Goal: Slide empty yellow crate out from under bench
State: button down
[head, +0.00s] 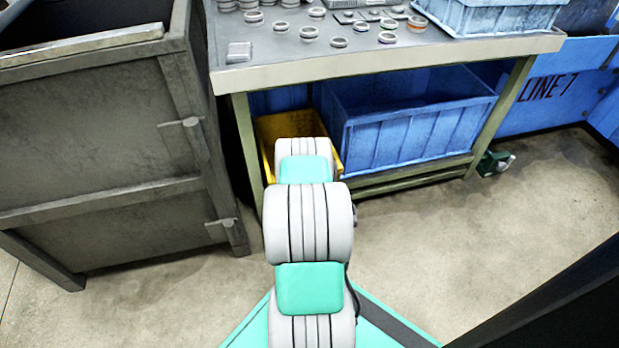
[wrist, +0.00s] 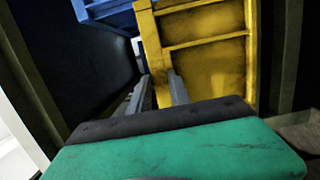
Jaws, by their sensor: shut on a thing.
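The yellow crate (head: 290,125) is under the left end of the bench (head: 400,62) in the head view. My arm covers much of it, and the part of its inside that shows looks empty. In the wrist view the yellow crate (wrist: 205,60) fills the upper right, with its ribbed face toward the camera. My gripper (wrist: 158,90) has one finger on each side of the crate's left edge and is shut on it. In the head view my gripper is hidden behind my arm links.
A large blue crate (head: 405,130) stands right of the yellow one under the bench. A grey metal bin (head: 100,140) stands close to the left bench leg (head: 246,150). A small green object (head: 494,163) lies by the right leg. The floor (head: 450,250) in front is clear.

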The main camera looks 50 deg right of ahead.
jog(key=shift+v, duration=1.6)
jog(key=shift+s+d, duration=0.15)
jog(key=shift+s, duration=0.05)
jog(key=c, duration=1.1)
grip_release()
